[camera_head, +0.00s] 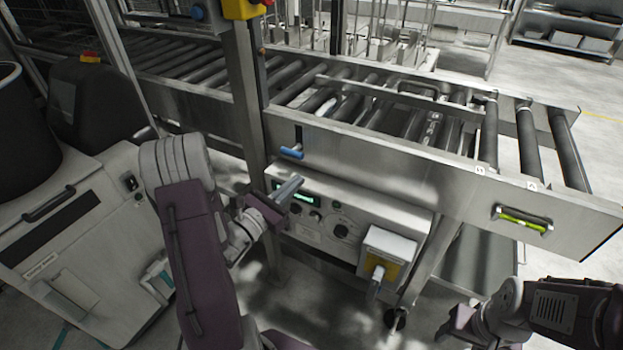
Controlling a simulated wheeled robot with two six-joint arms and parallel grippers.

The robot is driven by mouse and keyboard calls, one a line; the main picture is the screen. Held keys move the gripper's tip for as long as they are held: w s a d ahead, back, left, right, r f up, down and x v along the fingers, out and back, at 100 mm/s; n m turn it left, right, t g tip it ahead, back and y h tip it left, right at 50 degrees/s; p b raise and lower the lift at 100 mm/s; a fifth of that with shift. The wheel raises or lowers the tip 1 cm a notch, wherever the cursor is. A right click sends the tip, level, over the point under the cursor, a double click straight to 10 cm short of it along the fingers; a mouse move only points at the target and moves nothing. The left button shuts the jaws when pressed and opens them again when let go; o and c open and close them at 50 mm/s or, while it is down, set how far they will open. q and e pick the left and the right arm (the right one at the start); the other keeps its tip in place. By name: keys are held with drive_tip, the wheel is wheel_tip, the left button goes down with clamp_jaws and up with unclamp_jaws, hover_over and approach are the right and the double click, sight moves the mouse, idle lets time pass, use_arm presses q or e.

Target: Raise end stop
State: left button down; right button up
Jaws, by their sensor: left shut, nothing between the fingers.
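A blue handle (291,152) sticks out of the side of the roller conveyor, at the lower end of a dark upright slot. I cannot tell for sure which part of the conveyor is the end stop. My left gripper (289,187) is shut and empty. In the picture it is just below the blue handle, with a gap between them, and in front of the control panel. My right gripper (455,322) is low at the right, away from the conveyor side; its fingers are too unclear to judge.
The roller conveyor (390,150) runs from upper left to right. A steel post (245,100) stands left of the handle. Below the conveyor are a control panel (320,212) and a white box with a yellow plate (388,250). A grey cabinet (70,230) stands at left.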

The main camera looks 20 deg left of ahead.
sight(289, 178)
use_arm(q)
drive_tip(key=shift+s+a+f+n+y+b, duration=1.15)
drive_tip(key=shift+a+f+n+y, duration=0.55)
drive_tip(key=shift+a+f, duration=1.7)
drive_tip(key=shift+m, duration=0.3)
drive_tip(key=w, duration=0.6)
drive_tip(key=w+d, duration=0.1)
drive_tip(key=w, duration=0.2)
drive_tip(key=shift+w+r, duration=0.25)
drive_tip(key=shift+w, duration=0.15)
wheel_tip(289, 178, up, 3)
drive_tip(key=shift+w+f, duration=0.1)
drive_tip(key=shift+w, duration=0.05)
drive_tip(key=shift+r, duration=0.55)
use_arm(e)
drive_tip(key=shift+s+a+f, duration=0.1)
drive_tip(key=shift+f, duration=1.8)
use_arm(q)
drive_tip(key=shift+a, duration=0.1)
